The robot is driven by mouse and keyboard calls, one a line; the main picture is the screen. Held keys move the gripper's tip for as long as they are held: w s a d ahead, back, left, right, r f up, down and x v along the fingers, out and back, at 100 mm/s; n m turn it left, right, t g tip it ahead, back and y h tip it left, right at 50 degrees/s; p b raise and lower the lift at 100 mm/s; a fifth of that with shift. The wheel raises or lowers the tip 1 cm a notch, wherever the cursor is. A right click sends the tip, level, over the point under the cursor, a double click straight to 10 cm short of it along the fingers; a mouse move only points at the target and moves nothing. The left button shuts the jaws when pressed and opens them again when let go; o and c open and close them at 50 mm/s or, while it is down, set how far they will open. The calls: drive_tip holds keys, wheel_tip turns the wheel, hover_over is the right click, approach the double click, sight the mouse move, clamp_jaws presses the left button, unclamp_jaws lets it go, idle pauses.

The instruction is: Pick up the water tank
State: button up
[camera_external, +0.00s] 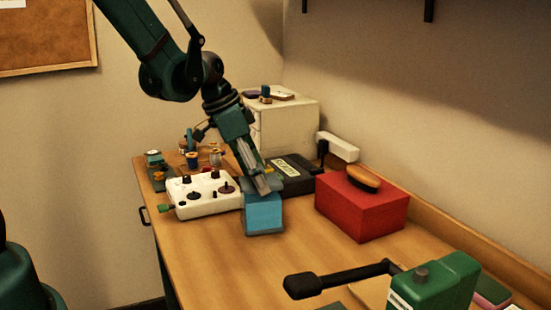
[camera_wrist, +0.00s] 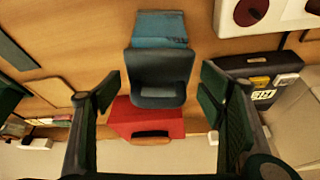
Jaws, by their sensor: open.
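The water tank appears to be the blue block (camera_external: 264,215) on the table, right of the white control box. In the wrist view its teal body (camera_wrist: 160,28) is at the top centre, with a dark grey raised part (camera_wrist: 160,75) nearer the camera. My gripper (camera_external: 264,187) is just above the tank, pointing down at a tilt. In the wrist view my gripper (camera_wrist: 160,90) is open, one finger on each side of the dark grey part, with gaps on both sides. The fingertips partly hide the tank's top in the external view.
The white control box (camera_external: 205,196) with dark knobs is close at left. A black case (camera_external: 290,178) lies behind the tank. A red box (camera_external: 362,212) with a brush (camera_external: 362,180) on top stands at right. A green device (camera_external: 437,283) is in front. Bare wood lies before the tank.

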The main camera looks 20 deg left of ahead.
sight(276, 180)
drive_tip(key=shift+x, duration=1.25)
drive_tip(key=shift+b+x, duration=0.3)
drive_tip(key=shift+x, duration=2.3)
drive_tip(key=shift+d, duration=0.15)
drive_tip(key=shift+c, duration=0.6)
drive_tip(key=c, duration=1.4)
drive_tip(key=shift+o, duration=0.2)
drive_tip(key=shift+r, duration=0.25)
drive_tip(key=shift+r+p, duration=0.45)
drive_tip(key=shift+r, duration=4.35)
